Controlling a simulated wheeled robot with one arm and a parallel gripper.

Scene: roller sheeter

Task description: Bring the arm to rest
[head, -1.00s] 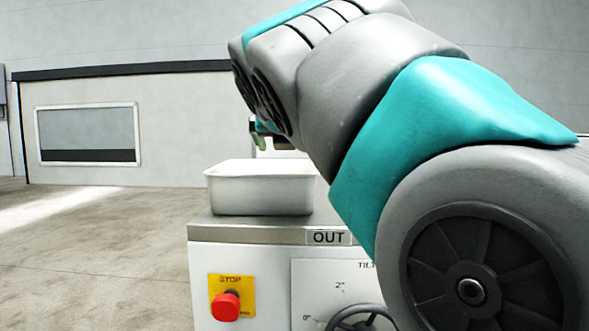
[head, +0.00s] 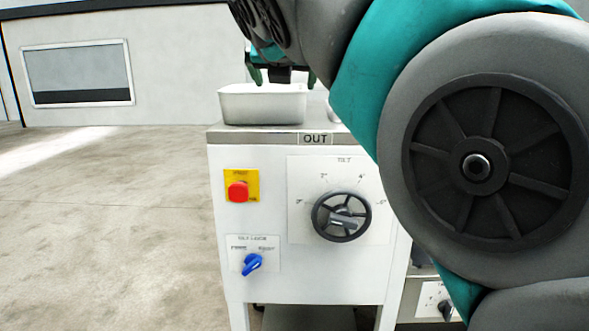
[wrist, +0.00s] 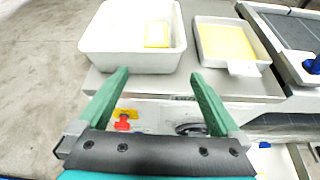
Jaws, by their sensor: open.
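My gripper (wrist: 160,100) shows in the wrist view with its two green fingers spread wide and nothing between them. In the head view my gripper (head: 283,80) is small, just above and behind the white bin's rim, partly hidden by my arm. The white bin (head: 262,105) stands on top of the machine at the end marked OUT. In the wrist view the bin (wrist: 95,50) lies beyond the fingers and holds a yellow piece (wrist: 157,35). My arm covers the right side of the head view.
The machine front (head: 310,275) carries a red stop button (head: 238,192), a tilt handwheel (head: 341,216) and a blue knob (head: 252,264). A second tray (wrist: 204,45) with a yellow sheet (wrist: 228,42) sits beside the bin. Open floor (head: 100,220) lies to the left.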

